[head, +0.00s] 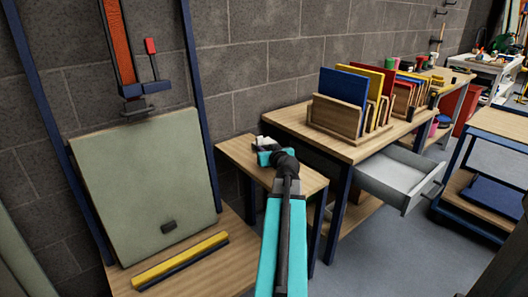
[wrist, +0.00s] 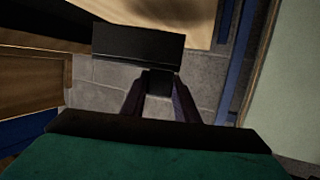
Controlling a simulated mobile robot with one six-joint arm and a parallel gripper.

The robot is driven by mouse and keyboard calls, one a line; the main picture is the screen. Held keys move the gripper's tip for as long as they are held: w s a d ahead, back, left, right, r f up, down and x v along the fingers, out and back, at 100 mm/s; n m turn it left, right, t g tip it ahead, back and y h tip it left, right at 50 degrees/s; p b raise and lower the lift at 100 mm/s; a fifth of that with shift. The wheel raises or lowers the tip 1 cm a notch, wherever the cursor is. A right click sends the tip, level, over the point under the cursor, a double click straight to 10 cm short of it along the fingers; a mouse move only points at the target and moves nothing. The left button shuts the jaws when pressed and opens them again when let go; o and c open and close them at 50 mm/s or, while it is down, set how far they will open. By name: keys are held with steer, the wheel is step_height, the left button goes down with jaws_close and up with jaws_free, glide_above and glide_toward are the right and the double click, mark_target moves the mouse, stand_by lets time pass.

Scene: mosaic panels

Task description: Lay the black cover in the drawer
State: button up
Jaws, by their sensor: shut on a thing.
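My gripper (head: 268,150) is over or near the small side table, seen from behind in the head view. In the wrist view my gripper (wrist: 158,82) is shut on the black cover (wrist: 130,45), a flat dark rectangular piece reaching out past the fingertips, mostly to the left. I cannot make out the cover in the head view; the gripper seems to hide it. The drawer (head: 400,174) is light grey, pulled open under the wooden workbench to the right of my gripper. Its visible floor looks empty.
The workbench (head: 290,124) carries a wooden rack (head: 338,117) of coloured panels. The side table (head: 238,152) stands left of it. A large pale green panel (head: 145,185) leans at the left, with a yellow bar (head: 180,260) before it. A cart (head: 480,200) stands right of the drawer.

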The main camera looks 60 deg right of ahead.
steer(key=shift+d+r+x, duration=0.1)
steer(key=shift+r+x, duration=0.05)
steer(key=shift+x, duration=0.7)
steer(key=shift+d+r+x, duration=0.1)
steer(key=shift+r+x, duration=0.05)
steer(key=shift+x, duration=0.7)
steer(key=shift+d+r+x, duration=0.1)
steer(key=shift+r+x, duration=0.05)
steer(key=shift+x, duration=0.7)
steer(key=shift+s+f+b, duration=0.1)
steer(key=shift+f+b, duration=0.3)
steer(key=shift+f, duration=1.35)
steer(key=shift+f+b, duration=0.2)
steer(key=shift+b, duration=0.1)
steer(key=o, duration=1.1)
steer(key=shift+c, duration=0.2)
steer(key=shift+r+p, duration=0.2)
steer(key=shift+p, duration=0.1)
